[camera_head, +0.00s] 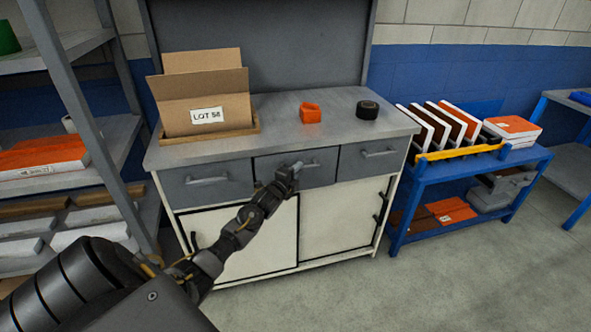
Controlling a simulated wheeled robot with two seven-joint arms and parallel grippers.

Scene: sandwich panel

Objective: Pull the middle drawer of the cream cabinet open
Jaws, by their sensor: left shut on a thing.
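The cream cabinet (334,222) stands ahead, with a grey top and three grey drawers in a row above cream doors. The middle drawer (325,174) looks flush with the drawers beside it. My left arm reaches in from the lower left. My left gripper (291,171) is at the front of the middle drawer, shut on its handle (308,165). The gripper hides the left part of the handle. The left drawer (205,186) and the right drawer (372,157) look closed. My right gripper is not in view.
On the cabinet top are an open cardboard box (205,95) in a tray, an orange object (310,113) and a black roll (367,109). A grey shelf (75,50) stands left, a blue cart (435,170) right. The floor before the cabinet's right side is clear.

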